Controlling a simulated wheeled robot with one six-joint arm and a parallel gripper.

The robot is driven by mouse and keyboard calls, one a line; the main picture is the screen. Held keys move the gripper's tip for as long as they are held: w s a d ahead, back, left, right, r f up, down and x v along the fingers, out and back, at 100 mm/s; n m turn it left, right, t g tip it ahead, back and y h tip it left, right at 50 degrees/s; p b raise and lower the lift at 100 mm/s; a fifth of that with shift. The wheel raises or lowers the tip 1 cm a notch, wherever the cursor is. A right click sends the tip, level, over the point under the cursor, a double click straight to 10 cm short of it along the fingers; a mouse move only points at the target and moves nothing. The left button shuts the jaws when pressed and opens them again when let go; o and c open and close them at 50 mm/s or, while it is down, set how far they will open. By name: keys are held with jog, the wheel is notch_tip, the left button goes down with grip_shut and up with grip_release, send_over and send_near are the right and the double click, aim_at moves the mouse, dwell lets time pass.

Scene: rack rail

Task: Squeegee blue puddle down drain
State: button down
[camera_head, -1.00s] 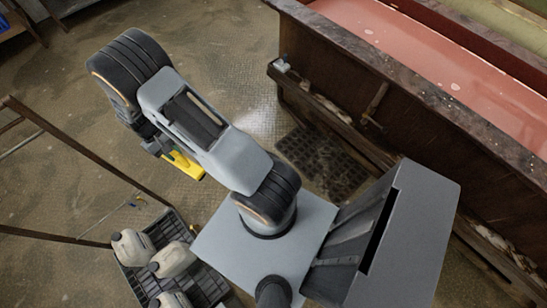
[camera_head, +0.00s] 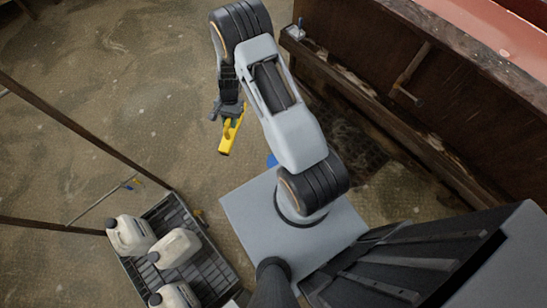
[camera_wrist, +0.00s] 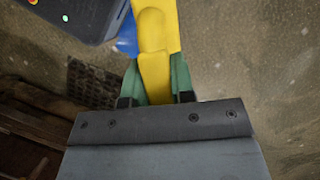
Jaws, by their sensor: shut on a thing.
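My gripper (camera_wrist: 158,85) is shut on the yellow squeegee (camera_head: 228,136), above the floor. In the wrist view the yellow handle (camera_wrist: 155,45) runs up between the green-sided fingers. A dark bar with screws crosses below; I cannot tell whether it belongs to tool or gripper. A small part of the blue puddle (camera_head: 271,160) shows at the left edge of my arm's base; it also shows left of the handle in the wrist view (camera_wrist: 126,42). My arm hides the rest. The dark drain grate (camera_head: 349,143) lies right of my arm, partly covered; the wrist view shows it at left (camera_wrist: 90,82).
A dark crate (camera_head: 215,262) with several pale jugs (camera_head: 176,248) stands at lower left, beside brown rails (camera_head: 95,137). A long wooden trough (camera_head: 440,70) with a low ledge bounds the right. The floor (camera_head: 120,60) at upper left is open.

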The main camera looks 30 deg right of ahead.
jog(key=w+d+f+m+t+y+b, duration=0.1)
jog(key=w+d+f+m+t+b, duration=0.15)
jog(key=f+m+b, duration=0.9)
jog(key=w+d+f+m+t+b, duration=0.15)
jog(key=d+f+b, duration=0.4)
jog(key=f, duration=1.25)
jog(key=s+d+f+m+t+h+b, duration=0.1)
jog(key=s+d+f+m+b, duration=0.1)
jog(key=f+b, duration=0.5)
jog(key=s+d+f+m+t+h+b, duration=0.1)
jog(key=s+d+f+m+b, duration=0.2)
jog(key=f+b, duration=0.5)
jog(key=s+d+f+m+t+h+b, duration=0.1)
jog(key=d+f+m+b, duration=0.3)
jog(key=f, duration=1.4)
jog(key=shift+s+d+f+m+b, duration=0.15)
jog(key=shift+s+m+b, duration=0.75)
jog(key=shift+b, duration=1.1)
jog(key=w+d, duration=0.1)
jog(key=d, duration=0.4)
jog(key=w+d, duration=0.1)
jog(key=d, duration=0.4)
jog(key=w+d, duration=0.1)
jog(key=d, duration=0.4)
jog(key=shift+d, duration=0.25)
notch_tip(320, 180, up, 6)
jog(key=p, duration=0.4)
jog(key=shift+r, duration=0.25)
